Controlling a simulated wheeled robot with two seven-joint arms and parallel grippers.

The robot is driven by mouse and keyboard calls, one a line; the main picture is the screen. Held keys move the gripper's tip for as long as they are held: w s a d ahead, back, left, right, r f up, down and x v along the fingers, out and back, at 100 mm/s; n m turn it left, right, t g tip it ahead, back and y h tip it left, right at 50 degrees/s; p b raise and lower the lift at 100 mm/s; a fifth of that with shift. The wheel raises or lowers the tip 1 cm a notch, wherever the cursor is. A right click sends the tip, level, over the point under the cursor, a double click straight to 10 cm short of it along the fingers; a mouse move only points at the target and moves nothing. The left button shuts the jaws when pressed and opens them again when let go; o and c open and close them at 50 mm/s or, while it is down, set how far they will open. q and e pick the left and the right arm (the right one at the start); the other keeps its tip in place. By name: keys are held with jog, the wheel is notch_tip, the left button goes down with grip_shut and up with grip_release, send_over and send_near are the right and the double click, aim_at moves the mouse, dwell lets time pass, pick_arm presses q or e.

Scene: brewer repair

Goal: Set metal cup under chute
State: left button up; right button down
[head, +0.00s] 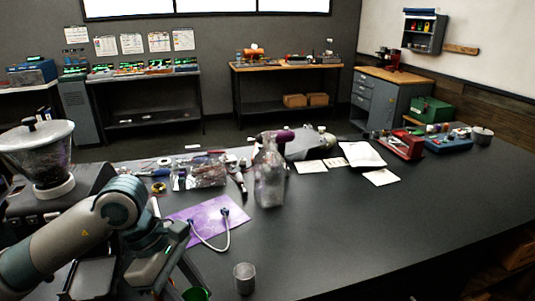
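The metal cup (244,278), a small grey cylinder, stands upright on the dark table near the bottom edge of the head view. My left gripper (165,262) is to the left of the cup and apart from it. Its fingers are dark and partly hidden, so I cannot tell whether it is open or shut. A machine with a clear hopper (40,142) stands at the far left; my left arm covers part of it. I cannot make out a chute on it. My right gripper is not in view.
A green round thing (196,294) is cut off by the bottom edge. A purple mat (207,219) with a white cable lies behind the cup. A glass bottle (269,178) stands mid-table, with clutter and papers (363,154) behind. The table right of the cup is clear.

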pick_arm(q)
jog(key=m, duration=0.2)
jog(key=a+f+m+g, duration=0.1)
jog(key=m, duration=0.1)
jog(key=shift+f+y, duration=0.2)
jog(key=shift+y, duration=0.1)
jog(key=m, duration=0.1)
jog(key=a+f+m+g, duration=0.1)
jog(key=m+y, duration=0.1)
jog(key=m, duration=0.1)
jog(key=shift+a+f+g, duration=0.15)
jog(key=shift+a+g, duration=0.1)
jog(key=shift+g, duration=0.15)
jog(key=a+m+y, duration=0.1)
jog(key=m, duration=0.1)
jog(key=a+f+m+y, duration=0.1)
jog(key=m, duration=0.2)
jog(key=a+f+m+g, duration=0.1)
jog(key=m, duration=0.2)
jog(key=shift+a+y, duration=0.4)
dwell(0.7)
